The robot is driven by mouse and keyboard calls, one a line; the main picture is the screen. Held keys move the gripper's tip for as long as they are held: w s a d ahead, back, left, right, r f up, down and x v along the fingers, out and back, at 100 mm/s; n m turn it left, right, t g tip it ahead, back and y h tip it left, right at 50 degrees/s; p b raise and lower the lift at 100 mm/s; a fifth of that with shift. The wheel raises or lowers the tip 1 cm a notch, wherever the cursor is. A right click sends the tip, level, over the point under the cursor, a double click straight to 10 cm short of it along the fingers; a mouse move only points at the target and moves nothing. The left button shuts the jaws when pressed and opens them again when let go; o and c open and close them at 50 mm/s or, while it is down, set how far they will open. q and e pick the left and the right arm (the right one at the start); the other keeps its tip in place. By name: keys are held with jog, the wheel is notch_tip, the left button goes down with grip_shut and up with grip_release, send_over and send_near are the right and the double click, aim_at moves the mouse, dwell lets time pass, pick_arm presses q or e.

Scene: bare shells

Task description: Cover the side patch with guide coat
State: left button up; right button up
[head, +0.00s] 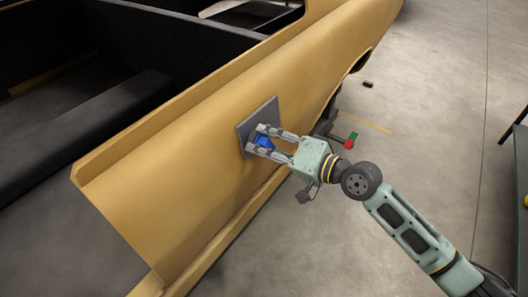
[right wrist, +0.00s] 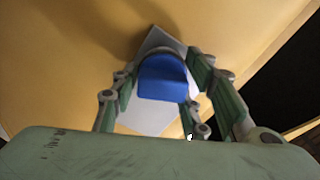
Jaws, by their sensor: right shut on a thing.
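The side patch is a grey square (head: 243,128) on the yellow side panel of a bare vehicle shell (head: 205,135). My right gripper (head: 259,141) is at the patch, shut on a blue block-like applicator (head: 264,141). In the right wrist view the blue applicator (right wrist: 162,78) sits between the fingers in front of the grey patch (right wrist: 150,122). It looks very close to the patch; I cannot tell whether it touches. The patch shows plain grey where it is not hidden by the gripper. My left gripper is not in view.
The shell's dark open interior (head: 90,75) lies to the left. A small red and green object (head: 351,140) and a small dark object (head: 367,84) show right of the panel. The concrete floor (head: 450,90) on the right is mostly clear. A dark stand (head: 516,122) is at the right edge.

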jog(key=shift+w+d+f+b, duration=0.3)
jog(key=shift+w+d+b, duration=0.2)
jog(key=shift+w+b, duration=0.25)
jog(key=shift+w+d+r, duration=0.15)
jog(key=shift+w+d, duration=0.1)
jog(key=shift+w, duration=0.15)
